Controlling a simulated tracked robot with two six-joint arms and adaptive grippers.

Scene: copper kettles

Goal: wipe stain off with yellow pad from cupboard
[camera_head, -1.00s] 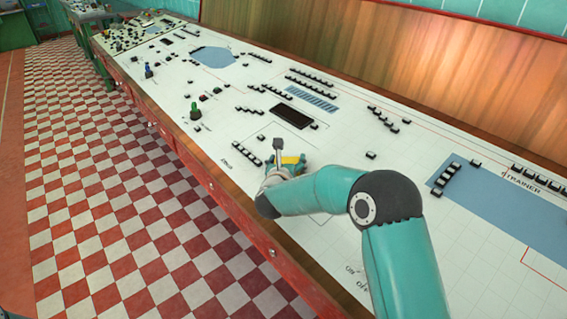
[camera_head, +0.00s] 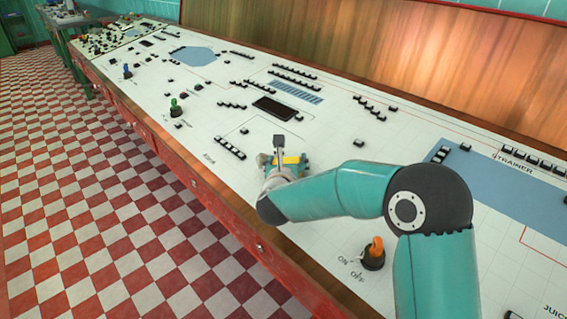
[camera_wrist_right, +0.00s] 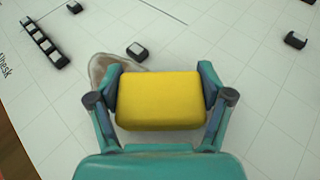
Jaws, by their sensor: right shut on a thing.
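A yellow pad (camera_wrist_right: 160,100) sits between the two fingers of my right gripper (camera_wrist_right: 160,92), which is shut on it. In the head view the pad (camera_head: 291,160) shows as a small yellow strip in my right gripper (camera_head: 285,163), over the white panel. A brownish-grey stain (camera_wrist_right: 101,68) on the panel shows at the upper left of the pad in the wrist view. The pad and fingers hide part of it. I cannot tell whether the pad touches the panel. My left gripper is not in view.
The long white control panel (camera_head: 225,130) carries several black switches (camera_head: 231,148), a green lever (camera_head: 175,106) and an orange lever (camera_head: 375,250) near the front edge. A wooden backboard (camera_head: 400,70) rises behind it. The checkered floor (camera_head: 90,190) is clear.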

